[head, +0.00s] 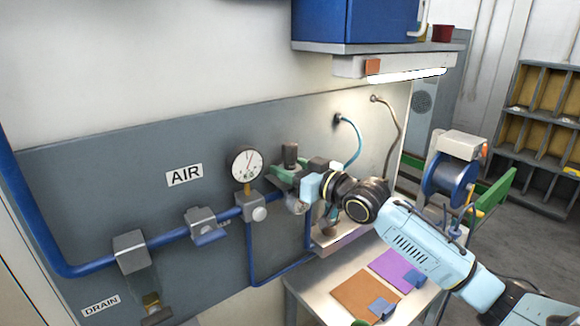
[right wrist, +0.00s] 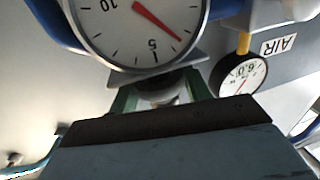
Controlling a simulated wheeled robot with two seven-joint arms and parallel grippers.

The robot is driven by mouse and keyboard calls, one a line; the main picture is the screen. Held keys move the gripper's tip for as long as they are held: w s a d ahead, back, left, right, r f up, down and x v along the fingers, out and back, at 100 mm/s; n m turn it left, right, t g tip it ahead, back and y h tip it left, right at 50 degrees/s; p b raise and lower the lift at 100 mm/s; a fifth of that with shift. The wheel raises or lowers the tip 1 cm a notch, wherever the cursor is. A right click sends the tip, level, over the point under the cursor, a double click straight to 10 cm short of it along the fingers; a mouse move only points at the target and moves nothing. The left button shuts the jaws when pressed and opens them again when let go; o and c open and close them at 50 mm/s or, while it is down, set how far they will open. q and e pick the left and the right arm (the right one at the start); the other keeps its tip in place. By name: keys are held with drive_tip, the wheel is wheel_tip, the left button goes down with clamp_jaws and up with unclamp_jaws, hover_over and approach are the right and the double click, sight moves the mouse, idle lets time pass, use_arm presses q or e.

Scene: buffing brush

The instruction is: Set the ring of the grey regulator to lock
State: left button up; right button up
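My right gripper (head: 284,174) reaches from the right to the wall panel, its green fingers at a fitting on the blue air line. In the right wrist view the fingers (right wrist: 160,92) stand apart, either side of a round grey part (right wrist: 160,95), seemingly the grey regulator's ring or knob. I cannot tell whether they touch it. A large white gauge with a red needle (right wrist: 145,25) is close beyond the fingers. In the head view a dark knob (head: 290,153) shows above the fingers; my gripper hides most of the regulator body. The ring's setting is not readable. My left gripper is not in view.
A smaller gauge (head: 247,164) stands on a grey block (head: 251,207) just left of my gripper. A lever valve (head: 208,226) is further left. A bench (head: 335,282) with orange and purple sheets lies below my arm; a blue cabinet (head: 355,20) hangs above.

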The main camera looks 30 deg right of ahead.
drive_tip(key=o, duration=0.5)
drive_tip(key=shift+f, duration=0.2)
drive_tip(key=shift+c, duration=0.2)
drive_tip(key=shift+s, duration=0.1)
drive_tip(key=b+v, duration=0.2)
drive_tip(key=v, duration=1.1)
drive_tip(key=shift+b, duration=0.4)
drive_tip(key=shift+s, duration=0.1)
